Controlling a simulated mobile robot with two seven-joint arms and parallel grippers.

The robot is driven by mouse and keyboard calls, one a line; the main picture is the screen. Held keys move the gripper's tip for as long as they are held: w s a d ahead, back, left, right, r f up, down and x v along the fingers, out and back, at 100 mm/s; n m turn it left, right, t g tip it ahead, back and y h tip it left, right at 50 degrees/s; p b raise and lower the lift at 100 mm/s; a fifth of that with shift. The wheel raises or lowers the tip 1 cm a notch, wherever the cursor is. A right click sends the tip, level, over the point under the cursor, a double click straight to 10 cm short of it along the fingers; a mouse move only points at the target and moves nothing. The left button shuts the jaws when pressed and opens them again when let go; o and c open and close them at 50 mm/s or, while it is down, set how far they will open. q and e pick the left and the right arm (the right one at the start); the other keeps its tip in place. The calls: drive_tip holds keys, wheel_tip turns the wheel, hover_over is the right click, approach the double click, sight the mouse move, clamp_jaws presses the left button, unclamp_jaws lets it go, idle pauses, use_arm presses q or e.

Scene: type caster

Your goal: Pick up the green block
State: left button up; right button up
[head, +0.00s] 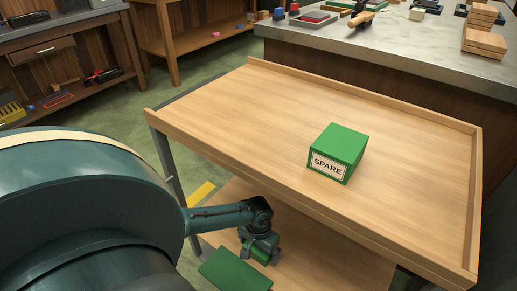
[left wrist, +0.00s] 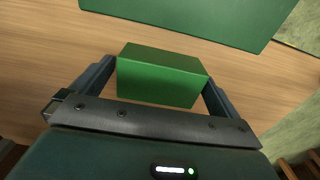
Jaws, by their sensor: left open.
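A small green block (left wrist: 158,80) lies on the wooden lower shelf of the cart. In the left wrist view it sits between the two fingers of my left gripper (left wrist: 160,72). The fingers are spread on either side of it; I cannot tell whether they touch it. In the head view my left gripper (head: 260,248) reaches down over the lower shelf, and part of the green block (head: 259,256) shows between its fingers. A larger green box marked SPARE (head: 339,148) stands on the cart's top. My right gripper is not in view.
A flat dark green object (head: 235,270) lies on the lower shelf close to the gripper; it also shows in the left wrist view (left wrist: 200,18). A metal-topped bench (head: 400,40) stands beyond the cart.

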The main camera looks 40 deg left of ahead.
use_arm(q)
drive_tip(key=c, duration=1)
drive_tip(key=shift+o, duration=0.2)
